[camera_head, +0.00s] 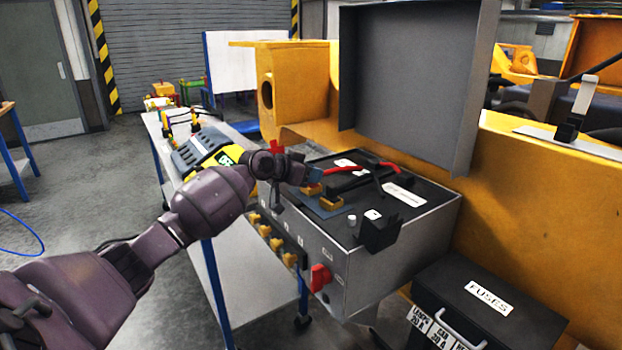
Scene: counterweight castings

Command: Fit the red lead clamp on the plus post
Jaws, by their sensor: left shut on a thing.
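My left gripper (303,175) reaches in from the left over the near left part of the black battery top (340,207) in the open grey box. It is shut on the end of the red lead (343,170); the clamp itself is mostly hidden by the fingers. The lead runs right from the gripper across the battery top. The plus post cannot be made out; the gripper and wrist cover that area. A small red cross-shaped piece (276,147) shows just behind the wrist. My right gripper is not in view.
The raised grey lid (410,80) stands behind the box. The box front has a red switch (320,277) and several yellow knobs (264,231). A yellow and black charger (208,150) stands on the trolley to the left. A black fuse box (490,300) is at lower right.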

